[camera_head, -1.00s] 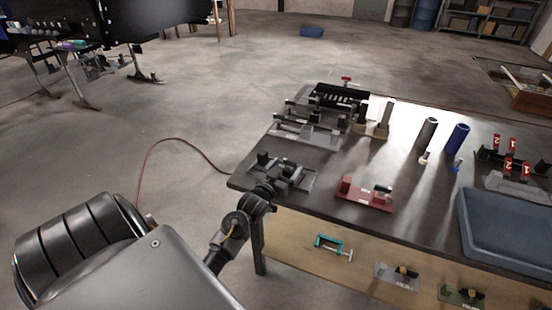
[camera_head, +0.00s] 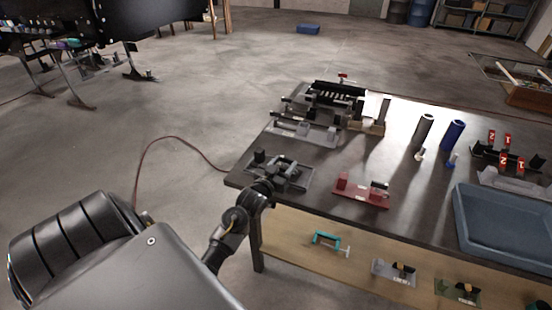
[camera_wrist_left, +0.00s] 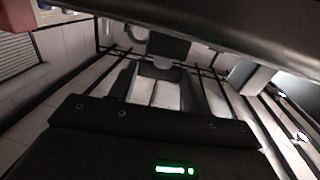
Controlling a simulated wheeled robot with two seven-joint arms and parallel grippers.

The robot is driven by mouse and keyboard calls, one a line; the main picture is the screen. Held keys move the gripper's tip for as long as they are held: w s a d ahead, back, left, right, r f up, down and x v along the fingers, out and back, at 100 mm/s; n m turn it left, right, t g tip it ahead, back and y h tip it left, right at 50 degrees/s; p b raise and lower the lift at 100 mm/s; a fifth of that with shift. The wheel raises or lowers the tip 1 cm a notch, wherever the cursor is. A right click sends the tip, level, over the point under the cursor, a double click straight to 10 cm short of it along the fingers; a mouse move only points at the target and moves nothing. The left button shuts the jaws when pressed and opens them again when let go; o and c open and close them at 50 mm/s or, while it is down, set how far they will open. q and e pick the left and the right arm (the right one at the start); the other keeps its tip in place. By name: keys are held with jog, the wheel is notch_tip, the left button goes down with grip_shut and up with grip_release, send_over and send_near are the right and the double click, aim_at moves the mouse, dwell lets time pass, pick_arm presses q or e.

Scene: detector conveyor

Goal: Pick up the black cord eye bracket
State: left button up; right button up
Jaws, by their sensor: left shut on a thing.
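My left gripper (camera_head: 284,171) is at the near left corner of the table, low over a grey fixture plate (camera_head: 304,185). It is shut on a small dark piece, which I take to be the black cord eye bracket; the fingers largely hide it. In the left wrist view the two fingers of the gripper (camera_wrist_left: 161,85) reach forward, with a dark grey block (camera_wrist_left: 166,46) just beyond their tips. A black upright block (camera_head: 260,156) stands on the plate beside the gripper. My right gripper is not in view.
A red fixture (camera_head: 360,192) stands right of the gripper on the dark table (camera_head: 330,160). Grey fixtures (camera_head: 303,130) stand behind. Two cylinders (camera_head: 424,129) and a blue tray (camera_head: 505,225) are further right. A lower shelf (camera_head: 300,228) holds a teal clamp (camera_head: 325,239).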

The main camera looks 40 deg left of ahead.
pick_arm(q)
jog(key=shift+r, duration=0.15)
jog(key=shift+r, duration=0.5)
jog(key=s+d+r+b, duration=0.3)
jog(key=s+d+r, duration=0.2)
jog(key=d+r, duration=0.8)
jog(key=s+d+f+m+h, duration=0.2)
jog(key=s+d, duration=0.3)
jog(key=d, duration=0.4)
jog(key=shift+s+d+f+h, duration=0.2)
jog(key=shift+s+f+h, duration=0.1)
jog(key=shift+f+h, duration=0.35)
jog(key=shift+r, duration=0.15)
